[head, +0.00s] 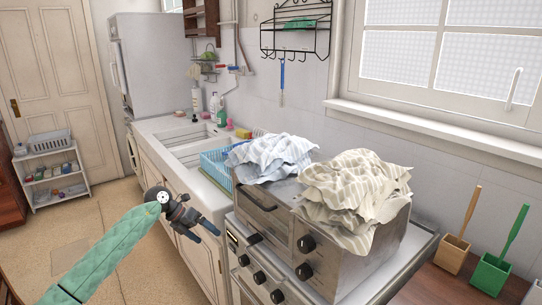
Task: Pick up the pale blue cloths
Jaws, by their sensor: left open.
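The pale blue cloths (270,157) lie crumpled in a heap on the left part of the metal toaster oven's top (329,262). A cream striped cloth heap (357,190) lies to their right on the same oven and hangs over its front corner. My left gripper (212,233) is open and empty, in front of the sink cabinet, lower left of the blue cloths and apart from them. My right gripper is not in view.
A blue basket (217,167) stands on the sink counter just left of the pale blue cloths. Bottles (213,105) stand behind the sink. A wooden holder (454,254) and a green holder (490,272) stand at right. The floor (130,265) at left is clear.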

